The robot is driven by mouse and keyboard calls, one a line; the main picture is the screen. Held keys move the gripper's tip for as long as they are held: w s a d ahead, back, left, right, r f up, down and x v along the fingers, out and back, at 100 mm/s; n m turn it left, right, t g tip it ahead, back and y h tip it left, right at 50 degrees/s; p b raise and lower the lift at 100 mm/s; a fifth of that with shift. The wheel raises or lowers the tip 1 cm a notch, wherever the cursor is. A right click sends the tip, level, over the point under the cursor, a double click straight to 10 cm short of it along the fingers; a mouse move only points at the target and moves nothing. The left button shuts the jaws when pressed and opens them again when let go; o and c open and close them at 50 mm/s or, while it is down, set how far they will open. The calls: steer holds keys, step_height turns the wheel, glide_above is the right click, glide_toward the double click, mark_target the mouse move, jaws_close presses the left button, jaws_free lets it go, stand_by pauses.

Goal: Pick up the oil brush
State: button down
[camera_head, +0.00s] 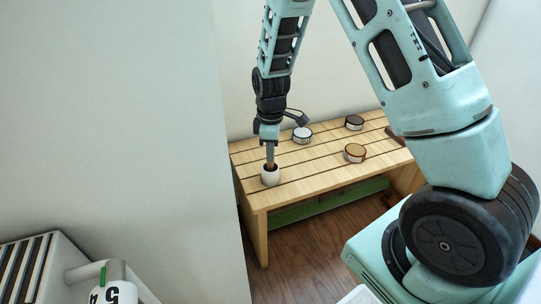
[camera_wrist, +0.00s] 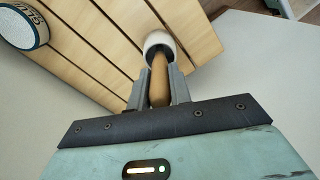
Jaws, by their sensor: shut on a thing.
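The oil brush (camera_wrist: 158,80) shows as a tan wooden handle between my fingers in the wrist view. It also shows as a small brown piece (camera_head: 270,165) above a white cup (camera_head: 270,177) in the head view. The cup (camera_wrist: 158,41) stands near the left front corner of the slatted wooden bench, and the brush's lower end is hidden at it. My gripper (camera_wrist: 160,88) is shut on the handle, pointing down over the cup; it also shows in the head view (camera_head: 270,160).
The slatted bench (camera_head: 315,165) carries a white-rimmed round tin (camera_head: 302,135), a dark round tin (camera_head: 354,122) and a reddish round tin (camera_head: 355,153). A wall stands close behind the bench. A white bottle (camera_head: 113,288) is at the lower left.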

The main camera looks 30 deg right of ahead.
step_height(320, 180, up, 10)
steer(key=p, duration=0.3)
stand_by(1.9)
steer(key=shift+d, duration=0.15)
stand_by(0.4)
